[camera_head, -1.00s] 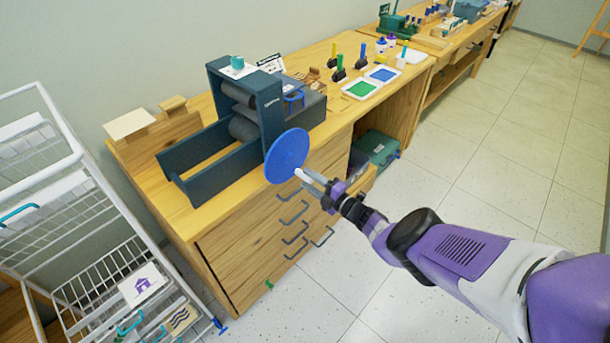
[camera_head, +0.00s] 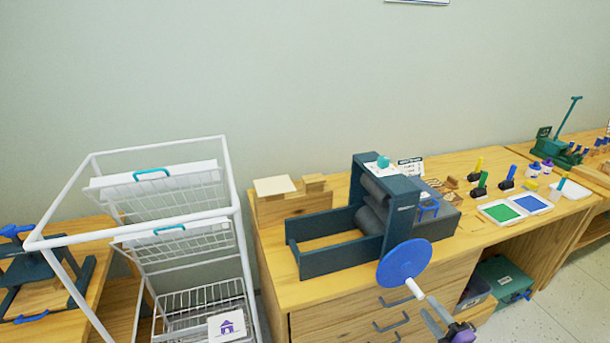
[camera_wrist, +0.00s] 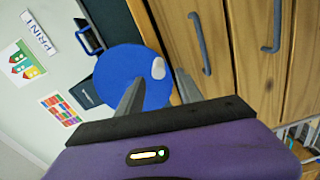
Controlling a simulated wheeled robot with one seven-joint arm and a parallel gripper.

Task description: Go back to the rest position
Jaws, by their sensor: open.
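My gripper (camera_head: 436,322) is at the lower right of the head view, in front of the wooden drawer cabinet. It is open, with a gap between its two fingers in the wrist view (camera_wrist: 155,90). A blue disc-shaped wheel (camera_head: 404,262) with a pale handle (camera_head: 414,288) is on the near side of a dark green roller press (camera_head: 385,205). In the wrist view the blue wheel (camera_wrist: 125,68) and the pale handle (camera_wrist: 158,68) lie just beyond the fingers. The fingers look apart from the handle in the head view; exact contact cannot be told.
A white wire rack (camera_head: 185,240) stands left of the cabinet (camera_head: 345,318). Ink trays (camera_head: 500,212), stamps and bottles sit on the table to the right. A green box (camera_head: 503,280) is below. Floor (camera_head: 560,310) shows at lower right.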

